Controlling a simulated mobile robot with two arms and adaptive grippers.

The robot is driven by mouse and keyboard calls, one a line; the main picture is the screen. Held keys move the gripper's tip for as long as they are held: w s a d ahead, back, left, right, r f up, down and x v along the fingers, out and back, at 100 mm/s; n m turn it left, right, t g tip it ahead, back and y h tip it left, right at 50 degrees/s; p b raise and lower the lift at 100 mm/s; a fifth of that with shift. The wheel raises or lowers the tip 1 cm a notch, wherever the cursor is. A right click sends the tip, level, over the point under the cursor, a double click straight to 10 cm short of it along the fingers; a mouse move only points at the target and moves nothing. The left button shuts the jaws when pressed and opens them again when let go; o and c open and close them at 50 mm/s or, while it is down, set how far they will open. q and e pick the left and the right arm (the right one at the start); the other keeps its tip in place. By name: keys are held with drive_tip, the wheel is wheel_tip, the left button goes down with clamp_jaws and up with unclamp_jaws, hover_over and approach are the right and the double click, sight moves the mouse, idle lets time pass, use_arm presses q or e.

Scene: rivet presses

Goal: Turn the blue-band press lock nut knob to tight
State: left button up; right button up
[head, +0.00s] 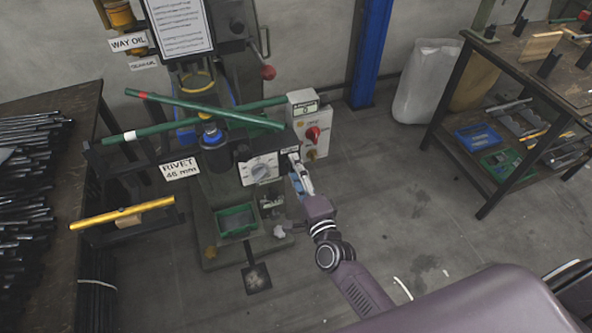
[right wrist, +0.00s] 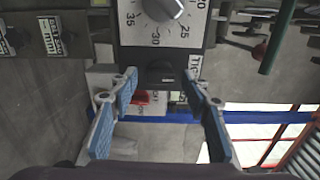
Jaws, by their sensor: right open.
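The press with the blue band (head: 211,133) stands left of centre in the head view, with a white dial (head: 260,168) on its front. In the right wrist view the dial (right wrist: 160,15) is at the top edge. Just below it is a dark rounded knob (right wrist: 160,70), with a white label beginning "TI" (right wrist: 195,64) beside it. My right gripper (head: 297,172) is at the right side of the dial. Its blue-padded fingers (right wrist: 159,82) are open, on either side of the knob in the picture; contact cannot be told. The gripper hides the knob in the head view. My left gripper is not in view.
A switch box with a red knob (head: 313,134) is close behind my right gripper. Green bars (head: 205,113) cross the press above. A rod-laden table (head: 60,75) stands left, a workbench (head: 520,60) right. The floor between is mostly free.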

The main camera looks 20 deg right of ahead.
drive_tip(key=s, duration=1.2)
drive_tip(key=shift+d, duration=0.2)
drive_tip(key=s+f+n+g, duration=0.3)
drive_tip(key=f+n, duration=0.1)
drive_tip(key=f, duration=0.6)
drive_tip(key=s+f+n+g+y, duration=0.1)
drive_tip(key=s+f+n+g, duration=0.2)
drive_tip(key=f, duration=0.6)
drive_tip(key=s+f+n+g, duration=0.2)
drive_tip(key=s+f+n, duration=0.2)
drive_tip(key=f, duration=0.6)
drive_tip(key=s+d+f+n+g, duration=0.2)
drive_tip(key=s+f, duration=0.4)
drive_tip(key=s, duration=0.3)
drive_tip(key=s+d+f+n+g+h, duration=0.1)
drive_tip(key=s+f+n+g, duration=0.3)
drive_tip(key=s, duration=0.6)
drive_tip(key=s+d+f+n+g, duration=0.2)
drive_tip(key=s+f+n+g, duration=0.1)
drive_tip(key=s+f, duration=0.5)
drive_tip(key=shift+s+d+f+h, duration=0.15)
drive_tip(key=shift+s+d+h, duration=0.15)
drive_tip(key=shift+s, duration=0.5)
